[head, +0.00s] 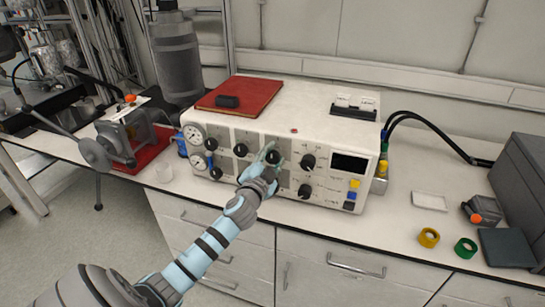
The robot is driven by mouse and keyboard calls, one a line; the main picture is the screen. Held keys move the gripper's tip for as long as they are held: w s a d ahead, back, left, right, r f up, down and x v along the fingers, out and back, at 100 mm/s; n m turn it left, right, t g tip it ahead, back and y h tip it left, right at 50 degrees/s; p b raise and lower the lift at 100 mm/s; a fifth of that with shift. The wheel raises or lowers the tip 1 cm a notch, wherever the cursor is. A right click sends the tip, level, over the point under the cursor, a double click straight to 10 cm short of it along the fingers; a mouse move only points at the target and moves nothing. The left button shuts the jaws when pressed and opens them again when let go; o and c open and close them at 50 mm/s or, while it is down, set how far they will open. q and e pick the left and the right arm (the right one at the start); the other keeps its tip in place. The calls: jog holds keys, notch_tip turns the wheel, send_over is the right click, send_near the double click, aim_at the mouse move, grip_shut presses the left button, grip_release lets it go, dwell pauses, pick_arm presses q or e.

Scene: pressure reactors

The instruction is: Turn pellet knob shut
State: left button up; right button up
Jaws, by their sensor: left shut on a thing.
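A white control box (300,122) stands on the counter, with several black knobs, two round gauges (194,135) and a dark display (349,164) on its front. My left gripper (270,155) is at the middle of this panel, with its fingers shut on a black knob (273,157) in the upper row. The fingers hide part of the knob, and its pointer cannot be made out. Other black knobs sit to its left (240,150) and right (308,161). The panel labels are too small to read, so I cannot tell which knob is the pellet one. My right gripper is not in view.
A red book (239,95) with a small black object lies on the box. Black hoses (425,122) run from its right side. Yellow (428,237) and green (466,247) tape rolls lie at right. Drawers are below.

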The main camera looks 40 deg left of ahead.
pick_arm(q)
jog(key=o, duration=1.2)
jog(key=shift+s, duration=0.15)
jog(key=v, duration=1.2)
